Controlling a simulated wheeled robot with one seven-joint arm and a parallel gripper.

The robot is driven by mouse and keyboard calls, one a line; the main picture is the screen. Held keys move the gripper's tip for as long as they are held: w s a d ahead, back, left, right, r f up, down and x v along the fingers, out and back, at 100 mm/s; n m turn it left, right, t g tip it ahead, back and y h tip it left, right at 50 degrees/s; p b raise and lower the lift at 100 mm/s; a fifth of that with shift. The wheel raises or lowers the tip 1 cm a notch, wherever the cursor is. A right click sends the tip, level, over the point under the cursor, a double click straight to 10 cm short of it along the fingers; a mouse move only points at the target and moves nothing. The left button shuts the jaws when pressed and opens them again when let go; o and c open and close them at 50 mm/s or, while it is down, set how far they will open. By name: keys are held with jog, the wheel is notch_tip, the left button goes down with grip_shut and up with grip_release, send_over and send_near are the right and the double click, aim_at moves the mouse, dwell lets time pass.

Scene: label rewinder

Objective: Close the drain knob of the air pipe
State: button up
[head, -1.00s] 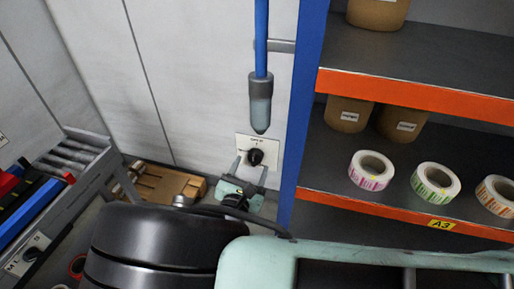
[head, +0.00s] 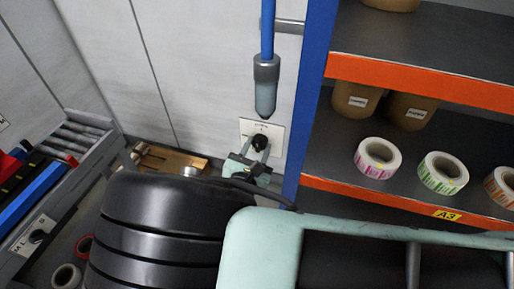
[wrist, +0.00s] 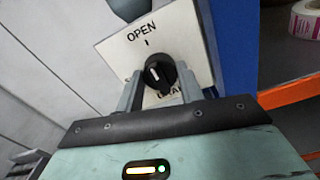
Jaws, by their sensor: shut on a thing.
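The drain knob (wrist: 166,70) is round and black with a white mark on its face. It sits on a white plate (wrist: 188,35) marked OPEN at the top; lower lettering is partly hidden by my fingers. The knob's white mark points roughly up toward the OPEN tick, leaning slightly left. My gripper (wrist: 158,82) is shut on the knob, one grey finger on each side. In the head view the knob (head: 261,142) is on the wall plate (head: 276,131), below the blue air pipe (head: 268,30) and its grey bowl (head: 265,97), with my gripper (head: 260,149) at it.
A blue shelf post (head: 312,90) stands close to the right of the plate. Orange-edged shelves (head: 420,99) hold label rolls (head: 377,158) and brown containers. A roller bench (head: 75,150) and a wooden pallet (head: 165,158) are at the left.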

jog(key=shift+n, duration=0.3)
jog(key=n, duration=0.8)
jog(key=shift+n+p, duration=0.3)
jog(key=n, duration=0.4)
jog(key=n+p, duration=0.1)
jog(key=n, duration=0.3)
jog(key=shift+n, duration=0.4)
jog(key=o, duration=1)
jog(key=shift+s, duration=0.1)
